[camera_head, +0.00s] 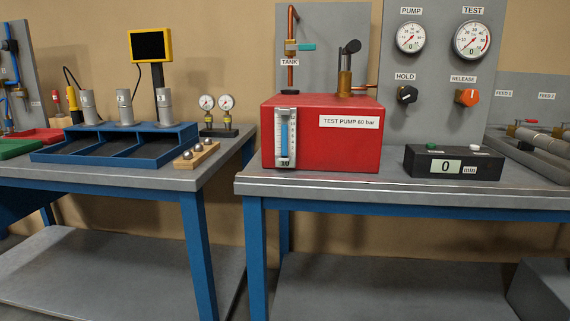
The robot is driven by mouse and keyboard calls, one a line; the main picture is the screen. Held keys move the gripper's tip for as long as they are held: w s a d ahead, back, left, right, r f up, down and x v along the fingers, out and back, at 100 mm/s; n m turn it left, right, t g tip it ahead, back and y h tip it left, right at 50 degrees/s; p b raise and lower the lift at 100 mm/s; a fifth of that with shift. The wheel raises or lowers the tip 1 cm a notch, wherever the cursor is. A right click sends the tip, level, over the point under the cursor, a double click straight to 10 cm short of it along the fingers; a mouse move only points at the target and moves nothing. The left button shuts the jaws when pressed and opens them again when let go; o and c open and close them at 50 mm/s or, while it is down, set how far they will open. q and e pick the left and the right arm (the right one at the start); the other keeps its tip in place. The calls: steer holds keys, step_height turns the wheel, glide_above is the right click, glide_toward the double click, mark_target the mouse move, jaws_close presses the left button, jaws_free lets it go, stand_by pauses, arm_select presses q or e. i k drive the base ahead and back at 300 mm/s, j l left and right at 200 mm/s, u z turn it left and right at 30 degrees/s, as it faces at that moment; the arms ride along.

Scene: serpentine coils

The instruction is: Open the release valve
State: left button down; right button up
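The release valve (467,97) is an orange knob on the grey back panel, under a RELEASE label (463,79). It sits right of the black HOLD knob (406,95). Above are the PUMP gauge (410,38) and the TEST gauge (472,40), each with a 0 on its face. The red test pump (320,150), labelled 60 bar, stands on the right bench to the left of these knobs. Neither of my grippers shows in the head view.
A black timer box (452,163) reading 0 min stands on the right bench (390,186) below the knobs. A teal-handled TANK valve (300,46) is on the pipe behind the pump. A blue tray (115,150) is on the left bench. Grey fixtures (535,146) stand at far right.

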mark_target(469, 97)
steer(key=z, duration=0.3)
steer(key=l+z, duration=0.95)
steer(key=k, duration=0.05)
